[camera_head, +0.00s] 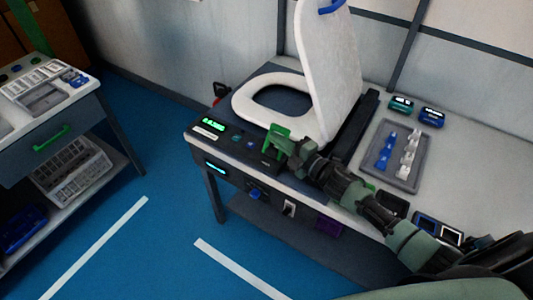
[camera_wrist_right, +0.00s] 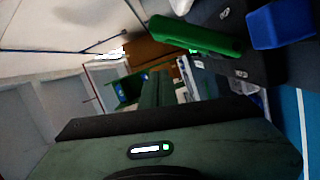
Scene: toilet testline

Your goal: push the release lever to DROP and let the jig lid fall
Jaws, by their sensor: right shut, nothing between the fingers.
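The white jig lid (camera_head: 328,70) stands raised, nearly upright, behind the white seat ring (camera_head: 252,112) on the bench. A blue piece (camera_head: 331,6) shows at its top edge. A bright green part, which looks like the release lever (camera_head: 276,133), is at the front edge beside the control panel. A green bar, likely the same lever, shows in the right wrist view (camera_wrist_right: 195,36). My right gripper (camera_head: 284,146) is shut and empty, right at the green part; I cannot tell whether they touch. Its fingers also show in the wrist view (camera_wrist_right: 156,85). The DROP marking is not readable.
The control panel (camera_head: 222,133) has a lit green display. A blue block (camera_head: 257,192) sits on the bench front. A grey tray (camera_head: 401,155) with blue and white parts lies to the right. A side cart (camera_head: 50,125) stands left, across open blue floor.

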